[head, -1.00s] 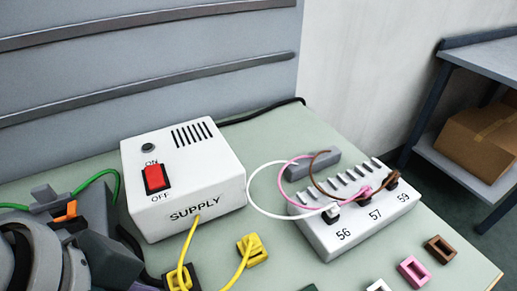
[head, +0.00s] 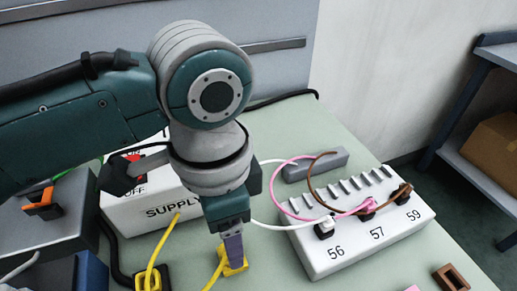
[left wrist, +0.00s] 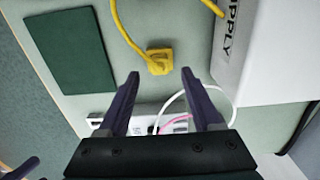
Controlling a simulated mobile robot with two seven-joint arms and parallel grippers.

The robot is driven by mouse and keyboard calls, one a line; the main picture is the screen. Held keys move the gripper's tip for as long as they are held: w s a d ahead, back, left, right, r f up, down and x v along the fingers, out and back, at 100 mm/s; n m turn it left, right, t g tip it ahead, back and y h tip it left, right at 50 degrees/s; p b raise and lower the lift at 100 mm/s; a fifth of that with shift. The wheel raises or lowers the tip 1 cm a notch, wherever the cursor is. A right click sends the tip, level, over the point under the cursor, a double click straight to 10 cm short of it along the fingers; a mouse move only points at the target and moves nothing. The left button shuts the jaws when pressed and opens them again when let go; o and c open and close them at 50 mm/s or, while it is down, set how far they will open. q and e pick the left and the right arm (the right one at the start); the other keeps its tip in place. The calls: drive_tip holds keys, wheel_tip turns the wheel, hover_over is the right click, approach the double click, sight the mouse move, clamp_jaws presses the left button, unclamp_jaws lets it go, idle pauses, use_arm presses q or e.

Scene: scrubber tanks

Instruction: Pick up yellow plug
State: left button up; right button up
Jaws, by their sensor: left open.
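The yellow plug (head: 240,267) lies on the green bench top in front of the white supply box, with a yellow cord running from it. In the left wrist view, the yellow plug (left wrist: 159,64) lies just beyond my fingertips and lines up with the gap between them. My left gripper (head: 234,262) points down over the plug and partly hides it in the head view. In the left wrist view, the left gripper (left wrist: 160,74) is open, with its two purple fingers apart and nothing visible between them.
The supply box (head: 150,208) stands close beside the gripper. A white numbered block (head: 330,255) with white, pink and brown cords is to the right. A second yellow piece (head: 151,281) sits at the front left. A dark green panel (left wrist: 70,50) lies on the bench.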

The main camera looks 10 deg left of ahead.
use_arm(q)
wheel_tip(320, 180, down, 4)
drive_tip(key=shift+f+b, duration=0.25)
drive_tip(key=shift+b, duration=0.2)
clamp_jaws()
idle(0.4)
